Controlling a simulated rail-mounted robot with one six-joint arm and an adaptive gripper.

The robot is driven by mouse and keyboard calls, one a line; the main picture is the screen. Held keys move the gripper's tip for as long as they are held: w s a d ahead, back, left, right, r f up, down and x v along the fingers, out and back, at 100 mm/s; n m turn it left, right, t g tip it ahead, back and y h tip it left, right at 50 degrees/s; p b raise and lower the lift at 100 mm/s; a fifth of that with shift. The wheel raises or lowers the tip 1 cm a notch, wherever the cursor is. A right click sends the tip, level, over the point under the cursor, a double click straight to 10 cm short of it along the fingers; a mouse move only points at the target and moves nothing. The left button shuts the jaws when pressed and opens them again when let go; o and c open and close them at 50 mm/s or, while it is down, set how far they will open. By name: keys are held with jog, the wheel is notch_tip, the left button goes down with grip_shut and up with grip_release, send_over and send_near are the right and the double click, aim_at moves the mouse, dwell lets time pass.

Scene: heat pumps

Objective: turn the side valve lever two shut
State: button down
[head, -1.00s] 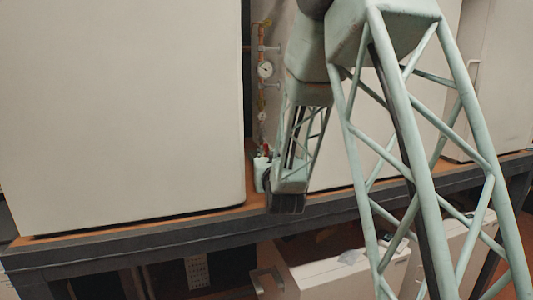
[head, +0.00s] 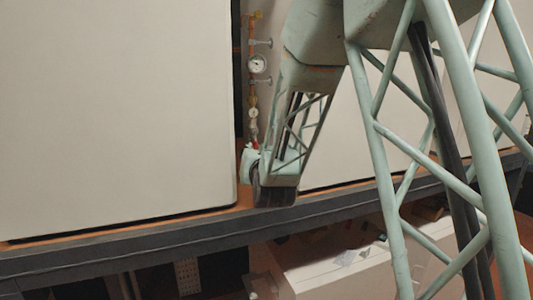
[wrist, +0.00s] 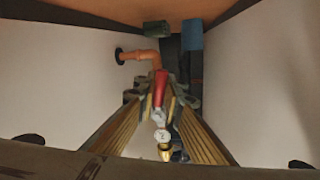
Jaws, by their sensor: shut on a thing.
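The red valve lever (wrist: 160,88) shows in the wrist view, upright in the picture between my fingertips. My gripper (wrist: 160,98) is shut on it, with one ridged finger on each side. Below the lever in that view is a pale round fitting with a brass part, partly between the fingers. In the head view my gripper (head: 250,158) is low at the pipe in the gap between two white cabinets. The lever is mostly hidden there by my wrist.
A copper pipe (wrist: 140,55) bends in from the left wall in the wrist view. The upright pipe carries a round gauge (head: 258,64). A big white cabinet (head: 115,110) stands close on the left. The dark shelf edge (head: 120,242) runs below.

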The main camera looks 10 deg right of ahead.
jog(key=shift+a+r, duration=0.1)
dwell(0.4)
jog(key=c, duration=2.7)
grip_release()
jog(key=shift+c, duration=0.2)
jog(key=shift+s, duration=0.15)
jog(key=s, duration=1.1)
jog(key=shift+s+d+r, duration=0.25)
jog(key=shift+s+d, duration=0.1)
jog(key=shift+s, duration=0.05)
